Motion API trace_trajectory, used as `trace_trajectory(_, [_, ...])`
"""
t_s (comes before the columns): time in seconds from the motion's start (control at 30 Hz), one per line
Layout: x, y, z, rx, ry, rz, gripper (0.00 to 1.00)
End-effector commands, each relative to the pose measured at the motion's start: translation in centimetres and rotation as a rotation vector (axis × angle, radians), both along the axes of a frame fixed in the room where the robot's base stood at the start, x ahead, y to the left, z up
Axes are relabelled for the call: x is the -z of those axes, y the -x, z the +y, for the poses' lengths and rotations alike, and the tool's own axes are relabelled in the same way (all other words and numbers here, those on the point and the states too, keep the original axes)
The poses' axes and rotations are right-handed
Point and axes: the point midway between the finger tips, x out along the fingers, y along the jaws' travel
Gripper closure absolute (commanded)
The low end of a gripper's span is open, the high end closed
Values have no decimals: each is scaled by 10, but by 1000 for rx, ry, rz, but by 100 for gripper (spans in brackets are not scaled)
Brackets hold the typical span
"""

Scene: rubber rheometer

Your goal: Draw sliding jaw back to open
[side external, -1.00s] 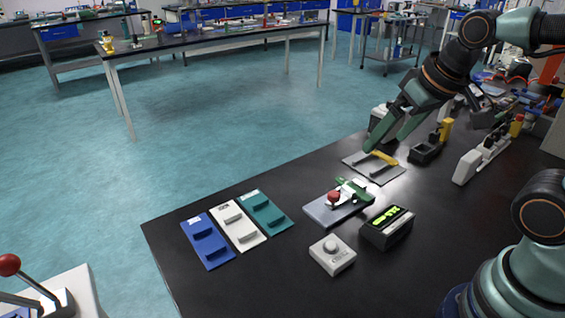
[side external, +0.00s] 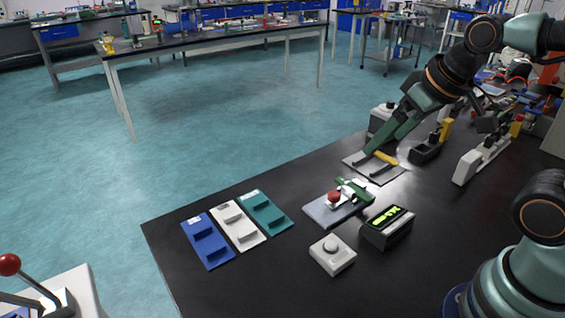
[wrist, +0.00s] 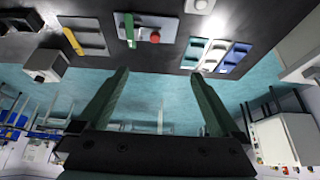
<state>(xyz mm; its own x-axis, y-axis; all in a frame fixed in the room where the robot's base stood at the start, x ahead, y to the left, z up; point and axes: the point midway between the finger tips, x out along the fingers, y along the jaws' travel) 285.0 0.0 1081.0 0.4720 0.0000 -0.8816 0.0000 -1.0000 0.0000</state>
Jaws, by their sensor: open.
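A flat grey plate (side external: 358,160) carries a yellow bar (side external: 386,158) and dark strips; the same yellow bar shows at the upper left of the wrist view (wrist: 73,41). A second grey plate (side external: 322,212) carries a red knob (side external: 334,196) and a green bar (side external: 354,191). I cannot tell for certain which of these is the sliding jaw.
Blue (side external: 207,241), white (side external: 238,226) and teal (side external: 265,213) trays lie to the left. A white knob box (side external: 332,254) and a dark display box (side external: 387,227) stand in front. A black holder with a yellow upright (side external: 430,148) stands close right. The front-left bench top is clear.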

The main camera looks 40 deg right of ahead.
Motion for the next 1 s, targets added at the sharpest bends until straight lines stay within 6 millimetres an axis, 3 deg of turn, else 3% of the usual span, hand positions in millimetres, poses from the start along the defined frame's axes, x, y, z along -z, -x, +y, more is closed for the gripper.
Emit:
trace_trajectory(0.07, [0,0,0,0,0,0,0])
trace_trajectory(0.17, [0,-1,0,1,0,3,31])
trace_trajectory(0.37, [1,-16,-2,30,-12,68,31])
trace_trajectory(0.57, [11,-48,-5,91,-34,192,31])
trace_trajectory(1.0, [72,-115,-13,227,-61,438,31])
